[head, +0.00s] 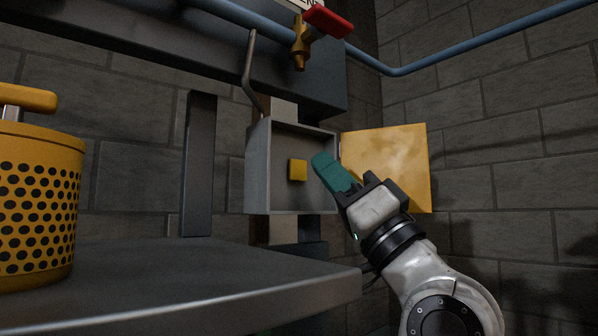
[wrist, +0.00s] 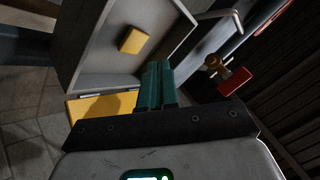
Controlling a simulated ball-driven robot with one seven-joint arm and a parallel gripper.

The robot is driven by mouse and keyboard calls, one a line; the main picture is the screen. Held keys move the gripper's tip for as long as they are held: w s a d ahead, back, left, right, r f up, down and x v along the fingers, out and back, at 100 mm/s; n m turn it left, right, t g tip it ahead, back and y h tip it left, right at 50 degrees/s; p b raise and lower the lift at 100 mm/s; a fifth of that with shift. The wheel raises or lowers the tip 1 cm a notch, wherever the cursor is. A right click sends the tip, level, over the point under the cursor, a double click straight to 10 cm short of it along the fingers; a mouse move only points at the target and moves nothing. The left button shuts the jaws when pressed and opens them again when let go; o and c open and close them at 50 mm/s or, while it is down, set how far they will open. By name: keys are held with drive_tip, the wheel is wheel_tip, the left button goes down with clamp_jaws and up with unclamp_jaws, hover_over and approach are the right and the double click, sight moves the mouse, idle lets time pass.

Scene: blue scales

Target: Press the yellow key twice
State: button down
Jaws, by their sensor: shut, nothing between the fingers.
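The yellow key (head: 297,170) is a small square block on the back wall inside an open grey box (head: 258,165). The box's yellow door (head: 388,165) stands open to the right. My gripper (head: 322,160) has teal fingers, is shut and empty, and is in front of the box's right side. In the head view its tips are just right of the key, with a gap between. In the wrist view the key (wrist: 134,40) shows up and left of the fingertips (wrist: 156,66), apart from them. How deep the tips are in the box is hard to tell.
A dark shelf (head: 190,285) with a perforated yellow canister (head: 35,205) is at left. A brass tap with a red handle (head: 327,20) hangs above the box, below a blue pipe (head: 480,45). A thin bent grey rod (head: 249,75) comes down to the box top.

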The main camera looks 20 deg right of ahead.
drive_tip(key=shift+w+a, duration=0.25)
drive_tip(key=shift+w, duration=0.55)
drive_tip(key=shift+w, duration=0.15)
idle(1.5)
drive_tip(key=shift+w+a, duration=0.15)
drive_tip(key=shift+w, duration=0.1)
drive_tip(key=shift+w+a, duration=0.1)
drive_tip(key=shift+w, duration=0.25)
idle(0.6)
drive_tip(key=shift+s, duration=0.15)
drive_tip(key=shift+s+d, duration=0.2)
drive_tip(key=shift+s, duration=0.4)
drive_tip(key=s, duration=0.1)
drive_tip(key=s+d, duration=0.1)
drive_tip(key=s, duration=0.2)
drive_tip(key=shift+s+d, duration=0.3)
drive_tip(key=shift+s, duration=0.1)
idle(0.3)
